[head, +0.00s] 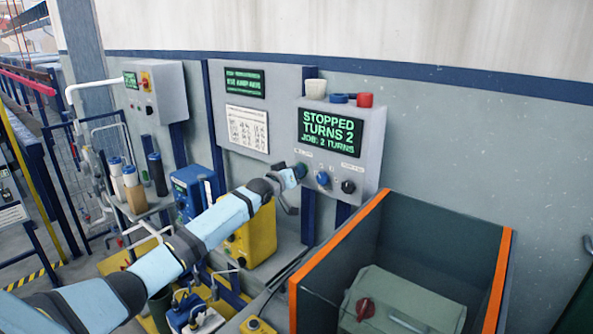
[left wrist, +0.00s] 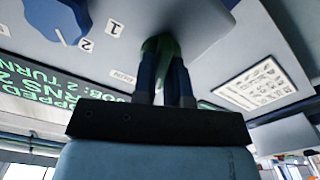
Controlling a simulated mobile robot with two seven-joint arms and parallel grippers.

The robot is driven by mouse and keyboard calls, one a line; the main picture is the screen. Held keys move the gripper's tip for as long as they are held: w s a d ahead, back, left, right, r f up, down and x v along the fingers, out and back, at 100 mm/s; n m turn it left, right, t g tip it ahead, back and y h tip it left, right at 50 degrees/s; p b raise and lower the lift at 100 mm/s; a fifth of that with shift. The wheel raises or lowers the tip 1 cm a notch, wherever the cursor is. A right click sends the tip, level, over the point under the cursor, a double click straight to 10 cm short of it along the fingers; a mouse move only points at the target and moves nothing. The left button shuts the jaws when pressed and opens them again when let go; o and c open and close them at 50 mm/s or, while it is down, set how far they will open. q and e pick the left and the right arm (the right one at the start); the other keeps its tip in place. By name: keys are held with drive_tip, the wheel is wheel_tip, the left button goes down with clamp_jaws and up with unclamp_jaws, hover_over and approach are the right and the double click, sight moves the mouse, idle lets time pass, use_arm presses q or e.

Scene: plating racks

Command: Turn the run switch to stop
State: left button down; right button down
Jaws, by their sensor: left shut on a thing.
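The control box (head: 375,125) on the wall carries a screen (head: 330,132) with green text reading "STOPPED TURNS 2 JOB: 2 TURNS". Below the screen is a row of knobs. My left gripper (head: 299,172) is at the leftmost one, shut on a green knob (left wrist: 160,44) in the left wrist view. Its fingers cover most of that knob, so its pointing direction is hidden. To its right are a blue knob (head: 323,178) and a black knob (head: 348,187). The blue knob (left wrist: 55,18) has marks "1" and "2" beside it. My right gripper is out of view.
An orange-edged bin (head: 500,280) with a grey-green unit (head: 400,305) stands below the box. A cup (head: 316,89) and blue and red items (head: 364,100) sit on top of the box. A yellow machine (head: 257,235) stands below my left arm.

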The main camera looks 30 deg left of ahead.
use_arm(q)
drive_tip(key=shift+n, duration=1.1)
drive_tip(key=c, duration=1.2)
unclamp_jaws()
drive_tip(key=shift+o, duration=0.2)
drive_tip(key=shift+s, duration=0.1)
drive_tip(key=s+a+b, duration=0.1)
drive_tip(key=s+b, duration=0.1)
drive_tip(key=s, duration=1.1)
drive_tip(key=shift+s, duration=0.35)
